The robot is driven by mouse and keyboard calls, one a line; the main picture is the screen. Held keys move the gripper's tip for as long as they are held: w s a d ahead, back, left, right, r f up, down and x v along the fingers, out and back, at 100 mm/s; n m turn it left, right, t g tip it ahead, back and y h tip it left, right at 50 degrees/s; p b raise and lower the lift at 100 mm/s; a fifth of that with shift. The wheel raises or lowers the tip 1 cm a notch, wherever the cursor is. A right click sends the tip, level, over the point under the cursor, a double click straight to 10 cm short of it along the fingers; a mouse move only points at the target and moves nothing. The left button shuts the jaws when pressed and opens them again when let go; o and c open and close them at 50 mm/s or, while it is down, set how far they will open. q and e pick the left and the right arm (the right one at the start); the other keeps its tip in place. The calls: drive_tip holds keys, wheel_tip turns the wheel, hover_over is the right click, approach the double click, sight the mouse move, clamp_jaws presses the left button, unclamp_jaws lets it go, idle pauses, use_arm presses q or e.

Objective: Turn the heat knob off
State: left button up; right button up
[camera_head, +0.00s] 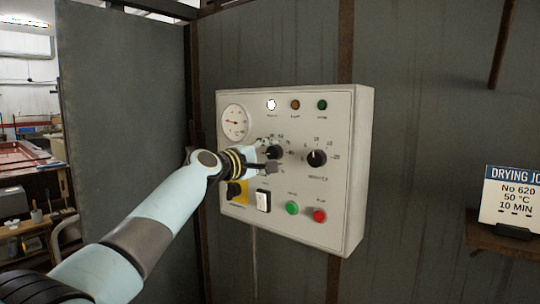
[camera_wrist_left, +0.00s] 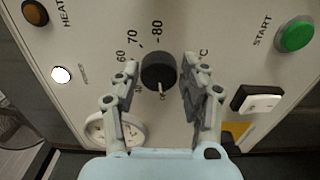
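The heat knob (camera_head: 273,152) is a black round knob on the grey control panel (camera_head: 348,130); my left gripper partly hides it in the head view. In the left wrist view the knob (camera_wrist_left: 158,70) stands between the fingertips of my left gripper (camera_wrist_left: 160,77). The fingers are open on both sides, with a visible gap to the knob. A white mark on the knob points toward the gripper palm. Scale figures 60, 70 and 80 show beside the knob; the smaller labels are unclear. In the head view my left gripper (camera_head: 267,161) is at the panel. My right gripper is not in view.
Another black knob (camera_head: 316,157) sits to the right. Below are a white rocker switch (camera_head: 263,200), a green button (camera_head: 292,208) and a red button (camera_head: 319,216). A lit white lamp (camera_head: 271,105) and a gauge (camera_head: 235,122) are above. A job card (camera_head: 511,197) stands at right.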

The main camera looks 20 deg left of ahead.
use_arm(q)
drive_tip(key=shift+o, duration=1.3)
drive_tip(key=shift+s, duration=0.1)
drive_tip(key=v, duration=1.2)
